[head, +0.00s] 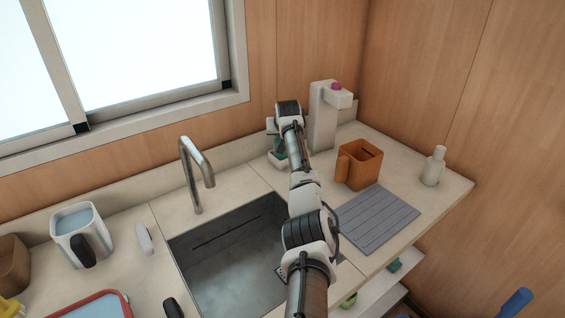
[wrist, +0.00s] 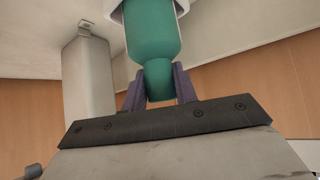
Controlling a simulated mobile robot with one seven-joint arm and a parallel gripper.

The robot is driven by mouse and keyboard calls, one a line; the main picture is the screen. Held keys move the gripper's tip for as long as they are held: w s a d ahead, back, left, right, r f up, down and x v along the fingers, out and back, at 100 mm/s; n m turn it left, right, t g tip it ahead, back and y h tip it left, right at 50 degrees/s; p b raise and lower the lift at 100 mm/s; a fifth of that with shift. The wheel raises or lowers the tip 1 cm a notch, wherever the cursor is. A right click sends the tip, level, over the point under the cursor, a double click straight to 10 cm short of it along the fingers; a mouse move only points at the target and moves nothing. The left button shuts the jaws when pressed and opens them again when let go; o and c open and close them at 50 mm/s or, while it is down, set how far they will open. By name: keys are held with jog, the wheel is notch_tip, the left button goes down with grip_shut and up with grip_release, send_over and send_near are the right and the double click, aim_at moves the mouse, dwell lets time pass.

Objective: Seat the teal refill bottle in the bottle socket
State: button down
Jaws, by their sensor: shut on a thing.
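The teal refill bottle (wrist: 152,35) is in my gripper (wrist: 158,84), with the dark fingers closed on either side of its narrow neck. The wrist view appears upside down, with the counter at the top. A white ring, seemingly the bottle socket (wrist: 116,14), surrounds the bottle's wide lower end; how deep the bottle sits is hidden. In the head view a little of the teal bottle (head: 279,151) shows left of my arm, above a white base. My arm hides most of the gripper there.
A white dispenser (head: 323,118) with a purple top stands just right of the bottle. An orange mug (head: 359,166), a ridged grey mat (head: 378,217) and a pale bottle (head: 433,167) are farther right. The sink (head: 225,265) and faucet (head: 194,172) are left.

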jog(key=shift+f, duration=0.25)
dwell(0.4)
jog(key=c, duration=1)
grip_release()
jog(key=shift+f, duration=0.1)
jog(key=shift+s, duration=0.1)
jog(key=b+v, duration=0.5)
jog(key=v, duration=0.8)
jog(key=shift+s+r, duration=0.25)
jog(key=shift+r, duration=0.1)
